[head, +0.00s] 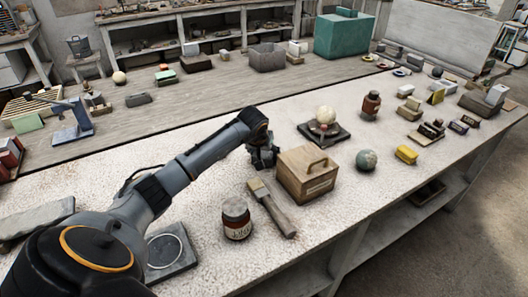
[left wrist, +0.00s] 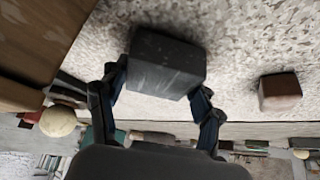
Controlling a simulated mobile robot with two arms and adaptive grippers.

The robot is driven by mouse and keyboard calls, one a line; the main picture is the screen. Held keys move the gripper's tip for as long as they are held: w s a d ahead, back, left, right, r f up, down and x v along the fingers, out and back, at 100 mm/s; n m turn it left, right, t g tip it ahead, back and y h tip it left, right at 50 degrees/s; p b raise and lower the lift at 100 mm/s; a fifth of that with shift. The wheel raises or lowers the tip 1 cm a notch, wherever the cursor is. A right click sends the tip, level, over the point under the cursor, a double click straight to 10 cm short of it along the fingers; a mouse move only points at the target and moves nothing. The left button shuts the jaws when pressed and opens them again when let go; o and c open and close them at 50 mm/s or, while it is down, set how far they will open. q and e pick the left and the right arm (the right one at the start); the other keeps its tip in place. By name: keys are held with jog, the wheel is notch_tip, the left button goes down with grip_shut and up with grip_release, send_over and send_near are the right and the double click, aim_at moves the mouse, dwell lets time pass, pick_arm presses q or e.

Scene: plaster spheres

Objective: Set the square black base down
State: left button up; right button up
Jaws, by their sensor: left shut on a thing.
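The square black base (left wrist: 165,65) is a dark, worn block between the fingers of my left gripper in the left wrist view. My left gripper (left wrist: 158,92) is shut on it, one finger at each side. In the head view my left gripper (head: 263,158) is low over the speckled table (head: 200,185), just left of the wooden box (head: 307,175). There the base cannot be told apart from the dark fingers. Whether the base touches the tabletop is not clear. My right gripper is not in view.
A cream sphere (head: 325,115) on a dark stand (head: 324,133) is behind the wooden box. A dark square plate with a ring (head: 170,252) is at front left.

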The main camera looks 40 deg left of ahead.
pick_arm(q)
jog(key=shift+w+f, duration=0.1)
jog(key=shift+f, duration=0.2)
jog(key=shift+f, duration=0.1)
jog(key=o, duration=1.6)
